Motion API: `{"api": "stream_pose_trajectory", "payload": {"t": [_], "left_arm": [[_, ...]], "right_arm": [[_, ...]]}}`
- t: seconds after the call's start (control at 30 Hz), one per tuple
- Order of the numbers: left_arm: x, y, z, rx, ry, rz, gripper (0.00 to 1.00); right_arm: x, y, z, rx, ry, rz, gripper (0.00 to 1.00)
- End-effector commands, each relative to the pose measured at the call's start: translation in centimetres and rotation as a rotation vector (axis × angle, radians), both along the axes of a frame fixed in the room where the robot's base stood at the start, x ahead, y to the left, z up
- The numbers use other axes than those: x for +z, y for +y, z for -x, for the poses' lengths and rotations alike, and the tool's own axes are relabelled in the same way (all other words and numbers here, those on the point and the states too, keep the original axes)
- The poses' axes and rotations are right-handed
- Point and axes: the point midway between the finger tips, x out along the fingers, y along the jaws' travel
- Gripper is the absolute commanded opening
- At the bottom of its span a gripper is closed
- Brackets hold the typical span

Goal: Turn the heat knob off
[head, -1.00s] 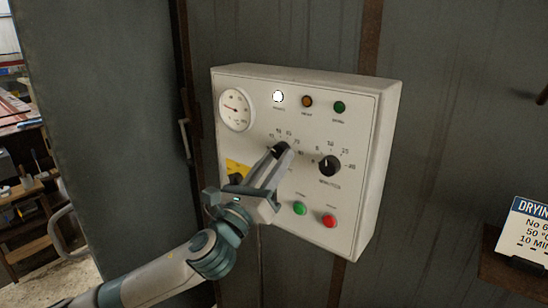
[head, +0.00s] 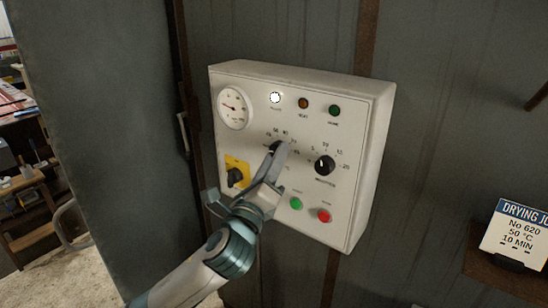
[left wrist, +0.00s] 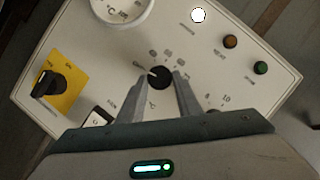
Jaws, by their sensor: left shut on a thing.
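The heat knob is a black dial with a white pointer, marked °C, on the white control panel (head: 300,85). In the left wrist view the heat knob (left wrist: 159,77) sits between the fingertips of my left gripper (left wrist: 158,82); its pointer aims left in that picture, toward the start of the scale. In the head view my left gripper (head: 276,150) reaches the panel from below and is shut on this knob, largely covering it. My right gripper is in neither view.
The black minutes knob (head: 325,166) is right of the gripper. Green (head: 296,203) and red (head: 324,215) buttons lie below. A yellow-backed switch (head: 235,177) is at left. A round gauge (head: 233,108) and lamps are above; the white lamp (head: 275,98) is lit. A drying job card (head: 517,235) stands right.

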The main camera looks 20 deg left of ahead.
Motion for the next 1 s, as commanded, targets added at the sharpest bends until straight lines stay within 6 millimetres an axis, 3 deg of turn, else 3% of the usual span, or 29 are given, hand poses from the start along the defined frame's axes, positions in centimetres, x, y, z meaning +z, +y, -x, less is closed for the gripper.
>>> {"api": "stream_pose_trajectory", "payload": {"t": [0.23, 0.27, 0.3, 0.33, 0.73, 1.0], "left_arm": [[0.0, 0.0, 0.0, 0.000, 0.000, 0.001, 0.09], [0.0, 0.0, 0.0, 0.000, 0.000, 0.001, 0.38], [0.0, 0.0, 0.0, 0.000, 0.000, 0.001, 0.48], [0.0, 0.0, 0.0, 0.000, 0.000, 0.001, 0.50], [-0.2, 0.0, 0.3, -0.001, -0.001, 0.000, 0.50], [-1.1, 0.1, 2.8, -0.002, -0.001, -0.001, 0.50]], "right_arm": [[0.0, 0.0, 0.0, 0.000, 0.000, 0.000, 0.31], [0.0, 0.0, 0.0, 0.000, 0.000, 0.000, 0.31], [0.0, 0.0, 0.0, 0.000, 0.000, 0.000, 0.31], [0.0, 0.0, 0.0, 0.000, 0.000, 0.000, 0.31], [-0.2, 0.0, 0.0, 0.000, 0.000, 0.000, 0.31], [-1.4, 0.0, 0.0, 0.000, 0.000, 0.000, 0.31]]}}
